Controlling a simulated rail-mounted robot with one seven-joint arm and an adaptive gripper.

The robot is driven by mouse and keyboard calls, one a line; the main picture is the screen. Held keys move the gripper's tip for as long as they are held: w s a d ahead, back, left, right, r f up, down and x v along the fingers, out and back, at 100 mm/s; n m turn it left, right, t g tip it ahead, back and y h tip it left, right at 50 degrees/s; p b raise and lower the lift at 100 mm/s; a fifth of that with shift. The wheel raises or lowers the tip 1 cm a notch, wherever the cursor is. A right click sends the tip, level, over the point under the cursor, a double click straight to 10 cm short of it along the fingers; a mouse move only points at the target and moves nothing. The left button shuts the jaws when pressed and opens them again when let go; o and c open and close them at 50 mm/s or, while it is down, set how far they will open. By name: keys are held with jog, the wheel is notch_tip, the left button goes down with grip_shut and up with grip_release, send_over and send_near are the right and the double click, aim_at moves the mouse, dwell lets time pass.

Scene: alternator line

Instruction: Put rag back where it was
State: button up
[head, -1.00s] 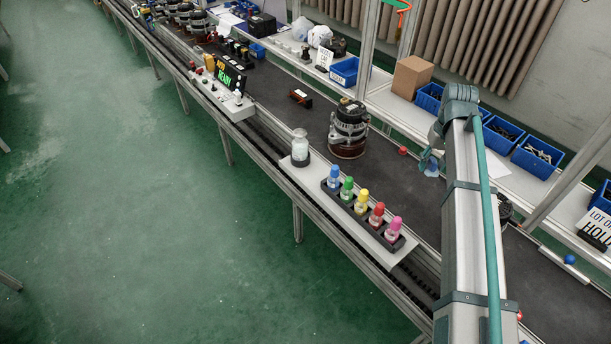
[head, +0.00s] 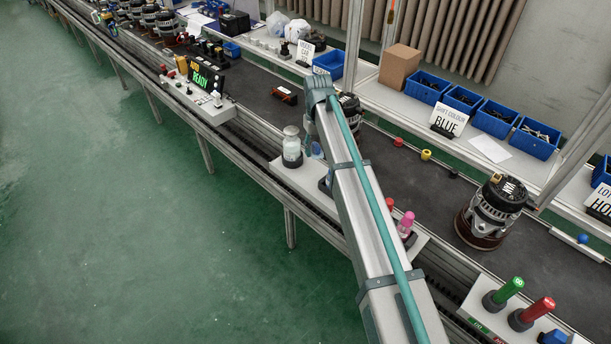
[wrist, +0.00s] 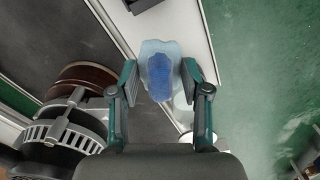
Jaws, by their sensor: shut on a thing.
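The rag is a pale blue cloth with a darker blue middle in the wrist view (wrist: 160,72). My gripper (wrist: 160,80) is shut on it, one finger on each side. In the wrist view the rag is over the pale ledge (wrist: 187,28). I cannot tell whether it touches the ledge. My arm hides most of the gripper in the head view.
An alternator (head: 349,105) stands just behind my arm, and it is close on the left in the wrist view (wrist: 65,125). A pink bottle (head: 406,224) and a red bottle (head: 389,204) show right of my arm. Another alternator (head: 492,212) stands farther right on the dark belt.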

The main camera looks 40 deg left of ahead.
aim_at(312, 175)
jog(key=shift+s+a+f, duration=0.25)
jog(key=shift+a+f, duration=0.05)
jog(key=shift+a, duration=0.1)
jog(key=shift+f, duration=0.3)
jog(key=shift+f+p, duration=1.65)
jog(key=shift+f, duration=3)
jog(key=shift+f, duration=0.1)
jog(key=o, duration=1.1)
notch_tip(312, 175, up, 12)
jog(key=b, duration=0.4)
jog(key=shift+s, duration=0.1)
